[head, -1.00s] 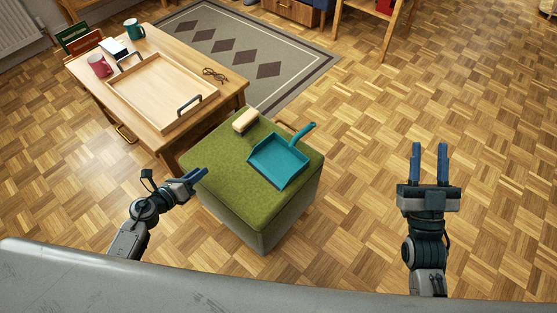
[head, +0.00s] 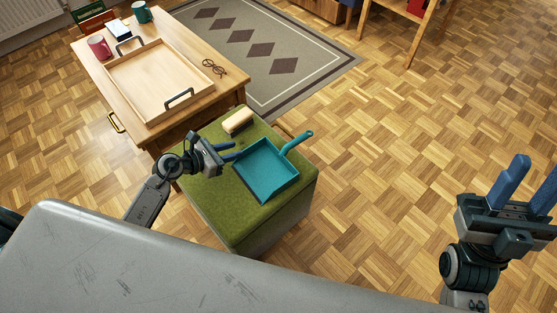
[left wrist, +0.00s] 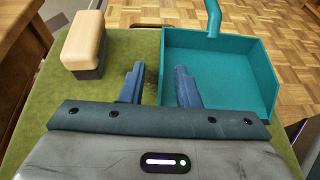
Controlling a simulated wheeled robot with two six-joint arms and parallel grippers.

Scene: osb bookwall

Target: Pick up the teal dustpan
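The teal dustpan (head: 268,172) lies on the green top of an ottoman (head: 235,208), its handle pointing to the upper right in the head view. My left gripper (head: 234,152) is over the ottoman at the dustpan's left edge. In the left wrist view its two fingers (left wrist: 158,85) are apart, one on each side of the left wall of the dustpan (left wrist: 225,75). Whether they touch the wall cannot be told. My right gripper (head: 530,185) is open and empty over the floor at the right.
A brush with a pale wooden back (head: 238,122) lies on the ottoman behind my left gripper; it also shows in the left wrist view (left wrist: 84,42). A wooden table (head: 225,103) with a tray (head: 150,85), mugs and glasses (head: 213,67) stands behind left. The floor at right is clear.

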